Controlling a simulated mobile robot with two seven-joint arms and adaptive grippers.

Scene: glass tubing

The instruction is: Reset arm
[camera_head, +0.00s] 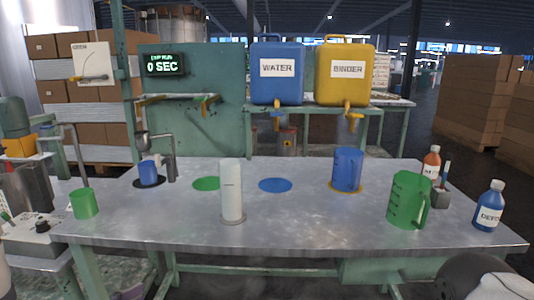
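Neither of my grippers shows in the head view. A dark and white rounded part at the bottom right corner looks like a piece of my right arm, and a pale sliver at the bottom left edge may be mine too. The metal table (285,240) spans the view. On it stand a white cylinder (231,190), a blue jug (347,168), a large green jug (408,199), a small green cup (84,204) and a small blue cup (148,172) under a metal stand (170,160).
A blue WATER tank (277,85) and a yellow BINDER tank (345,88) stand behind the table. A red-capped bottle (432,162) and a blue bottle (489,207) stand at the right. Green (206,184) and blue (275,185) discs mark bare spots. The front middle is clear.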

